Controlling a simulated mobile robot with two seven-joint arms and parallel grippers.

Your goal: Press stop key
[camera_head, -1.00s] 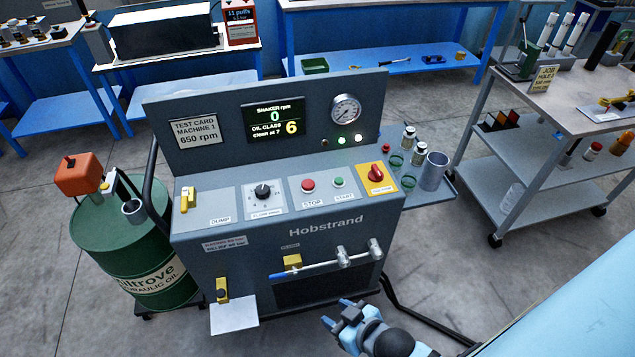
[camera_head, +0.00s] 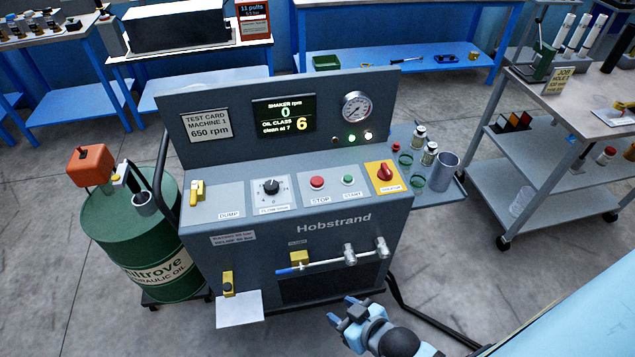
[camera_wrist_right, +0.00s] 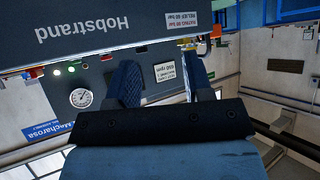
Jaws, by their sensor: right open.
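The red STOP key (camera_head: 317,182) sits on a light panel on the sloped top of the grey Hobstrand machine (camera_head: 230,262), left of the small green START key (camera_head: 347,180). The display (camera_head: 284,118) reads shaker rpm 0 and oil class 6. My right gripper (camera_head: 341,310) is low in front of the machine, below and apart from the keys. It is open and empty. In the right wrist view its two fingers (camera_wrist_right: 163,85) spread before the machine, which appears upside down; the STOP key cannot be made out there. My left gripper is not in view.
A red rotary switch (camera_head: 384,171) on a yellow plate is right of START. A metal bar with a blue tip (camera_head: 318,265) juts along the machine's front. A green oil drum (camera_head: 140,245) stands left, a grey cart (camera_head: 555,165) right. Open floor lies in front.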

